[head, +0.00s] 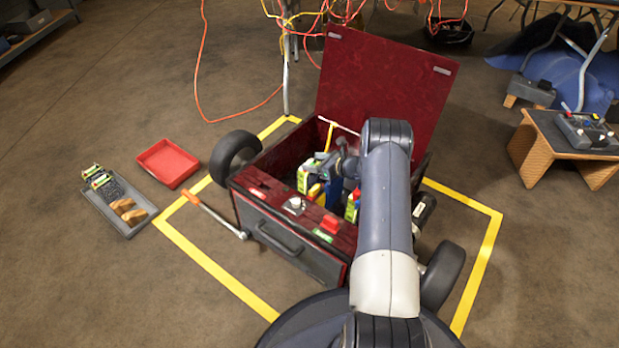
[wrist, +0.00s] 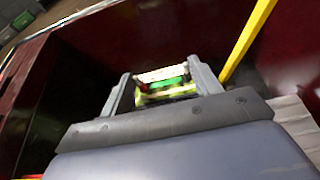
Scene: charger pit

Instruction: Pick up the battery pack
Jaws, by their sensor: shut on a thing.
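The battery pack (wrist: 165,82), with a green top and pale yellow-green sides, sits between the two grey fingers of my gripper (wrist: 165,90) in the wrist view. My gripper is shut on it. In the head view my gripper (head: 318,168) is inside the open dark red wheeled box (head: 262,210), at a green and white pack (head: 304,181). Another green and yellow pack (head: 352,208) shows inside the box, partly hidden by my arm. I cannot tell whether the held pack touches the box floor.
The raised lid (head: 385,75) stands behind my arm. A yellow rod (wrist: 247,42) rises close to the gripper. A red tray (head: 167,163) and a grey tray (head: 128,226) with green-topped items lie on the floor at left. Yellow tape surrounds the box.

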